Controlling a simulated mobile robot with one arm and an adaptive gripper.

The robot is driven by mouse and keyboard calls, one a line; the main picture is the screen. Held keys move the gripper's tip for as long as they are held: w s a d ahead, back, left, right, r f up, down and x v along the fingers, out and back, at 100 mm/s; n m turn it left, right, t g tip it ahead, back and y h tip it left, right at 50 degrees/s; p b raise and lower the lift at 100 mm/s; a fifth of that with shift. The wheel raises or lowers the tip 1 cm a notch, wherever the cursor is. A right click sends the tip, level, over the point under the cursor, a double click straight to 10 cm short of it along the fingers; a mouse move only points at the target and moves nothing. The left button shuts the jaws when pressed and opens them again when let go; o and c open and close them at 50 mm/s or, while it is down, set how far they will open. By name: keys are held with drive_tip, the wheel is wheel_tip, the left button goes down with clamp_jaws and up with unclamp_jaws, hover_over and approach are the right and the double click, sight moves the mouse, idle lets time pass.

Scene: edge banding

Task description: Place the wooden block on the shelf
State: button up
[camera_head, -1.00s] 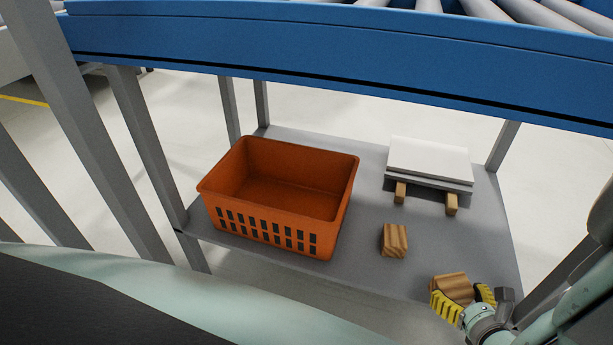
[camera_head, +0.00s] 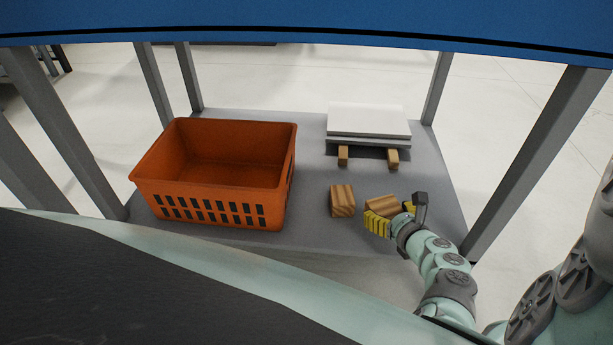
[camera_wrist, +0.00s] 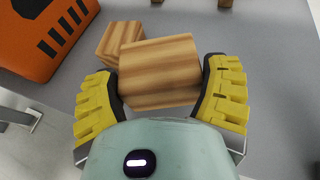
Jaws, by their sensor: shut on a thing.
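My gripper (camera_head: 391,215) has yellow ribbed fingers and is shut on a wooden block (camera_head: 381,204) with striped grain. In the wrist view the held block (camera_wrist: 160,73) sits between the two fingers (camera_wrist: 162,95). A second wooden block (camera_head: 342,201) stands on the grey shelf (camera_head: 310,228), just left of the held one; it also shows in the wrist view (camera_wrist: 117,41), partly behind the held block. The held block is over the shelf's front right part. I cannot tell whether its underside touches the shelf.
An orange crate (camera_head: 210,205) fills the shelf's left half. White panels (camera_head: 367,121) rest on small wooden supports at the back right. A blue conveyor frame (camera_head: 300,22) spans above, with grey legs (camera_head: 540,160) at the sides. Bare shelf lies right of my gripper.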

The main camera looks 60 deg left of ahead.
sight(392, 204)
drive_tip(key=w+a+b, duration=0.1)
drive_tip(key=w, duration=0.1)
drive_tip(key=w+a+b, duration=0.1)
drive_tip(key=w, duration=0.1)
drive_tip(key=w+a+f+b, duration=0.1)
drive_tip(key=w+a, duration=0.1)
wheel_tip(392, 204, down, 4)
drive_tip(key=b, duration=0.3)
drive_tip(key=shift+r+b, duration=0.2)
drive_tip(key=shift+b, duration=0.1)
drive_tip(key=shift+d+r, duration=0.1)
drive_tip(key=o, duration=1.1)
drive_tip(key=shift+w, duration=0.1)
